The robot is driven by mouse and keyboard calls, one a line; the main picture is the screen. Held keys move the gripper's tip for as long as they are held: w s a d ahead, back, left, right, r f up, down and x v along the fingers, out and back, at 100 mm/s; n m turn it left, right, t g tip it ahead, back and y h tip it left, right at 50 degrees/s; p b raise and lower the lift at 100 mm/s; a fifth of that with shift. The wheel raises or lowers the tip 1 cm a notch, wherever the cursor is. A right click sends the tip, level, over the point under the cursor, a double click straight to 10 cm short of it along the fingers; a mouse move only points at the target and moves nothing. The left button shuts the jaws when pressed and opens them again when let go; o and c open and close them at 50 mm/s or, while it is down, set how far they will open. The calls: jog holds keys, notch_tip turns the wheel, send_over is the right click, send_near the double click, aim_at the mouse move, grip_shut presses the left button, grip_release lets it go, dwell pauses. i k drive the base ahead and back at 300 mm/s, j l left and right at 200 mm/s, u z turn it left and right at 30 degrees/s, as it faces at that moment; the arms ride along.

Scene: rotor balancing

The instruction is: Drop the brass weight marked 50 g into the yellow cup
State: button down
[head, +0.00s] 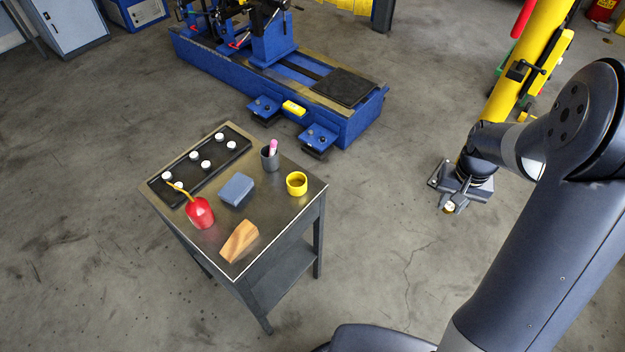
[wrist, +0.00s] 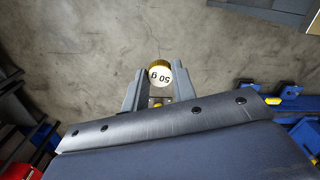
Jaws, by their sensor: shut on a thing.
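My gripper (head: 448,202) is at the right in the head view, off the cart's right side and above the floor. It is shut on the brass weight (head: 449,207). In the wrist view the weight (wrist: 159,75) sits between the two fingertips (wrist: 159,82), its white top reading "50 g" upside down and its brass side showing. The yellow cup (head: 297,183) stands upright near the right corner of the cart top, well to the left of my gripper. No weight shows inside the cup from here.
The metal cart (head: 262,259) also holds a black tray (head: 213,167) with several white-topped weights, a red oil can (head: 199,212), a blue block (head: 237,189), a wooden wedge (head: 240,241) and a grey pen cup (head: 269,160). A blue machine (head: 340,118) stands behind. Open floor lies between cart and gripper.

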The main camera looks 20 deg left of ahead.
aim_at(297, 184)
jog(key=i+j+u, duration=0.1)
jog(key=u, duration=0.35)
jog(key=i+u, duration=0.3)
jog(key=u, duration=0.15)
jog(key=i+l+u, duration=0.1)
jog(key=u, duration=0.3)
jog(key=i+l+u, duration=0.15)
jog(key=i+u, duration=0.15)
jog(key=u, duration=0.15)
